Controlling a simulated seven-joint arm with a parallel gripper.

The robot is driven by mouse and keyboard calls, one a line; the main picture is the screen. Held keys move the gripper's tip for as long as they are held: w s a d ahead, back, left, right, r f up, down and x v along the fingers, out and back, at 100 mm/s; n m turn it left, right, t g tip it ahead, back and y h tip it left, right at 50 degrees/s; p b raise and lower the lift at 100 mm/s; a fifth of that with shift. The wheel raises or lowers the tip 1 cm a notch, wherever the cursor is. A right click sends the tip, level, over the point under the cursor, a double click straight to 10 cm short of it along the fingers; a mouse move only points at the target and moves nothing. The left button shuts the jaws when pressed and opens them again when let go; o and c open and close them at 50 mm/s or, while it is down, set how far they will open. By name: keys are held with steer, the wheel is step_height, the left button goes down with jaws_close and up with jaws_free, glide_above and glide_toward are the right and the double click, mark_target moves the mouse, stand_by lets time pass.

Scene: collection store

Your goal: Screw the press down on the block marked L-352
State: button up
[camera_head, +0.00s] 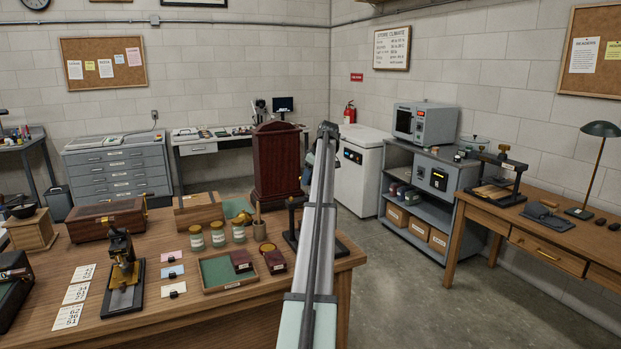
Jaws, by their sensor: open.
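On the right bench a dark press-like frame (507,162) with a crossbar stands over a brown slab (492,193). On the left table a black and brass upright device (122,270) stands on a dark base. A third dark frame (292,222) stands at that table's right end, partly hidden by my arm. I cannot tell which of these is the press meant. No marking L-352 is legible, so I cannot pick out the block. My arm rises through the middle of the view; I cannot make out my gripper or its fingers.
The left table (220,325) also holds a green-lined tray (207,290), jars (218,234), cards (76,294) and a wooden box (107,219). A lamp (600,130) stands on the right bench. Shelving (420,228) stands behind. The floor (420,300) between table and bench is clear.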

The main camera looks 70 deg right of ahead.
jaws_close()
stand_by(0.3)
stand_by(0.3)
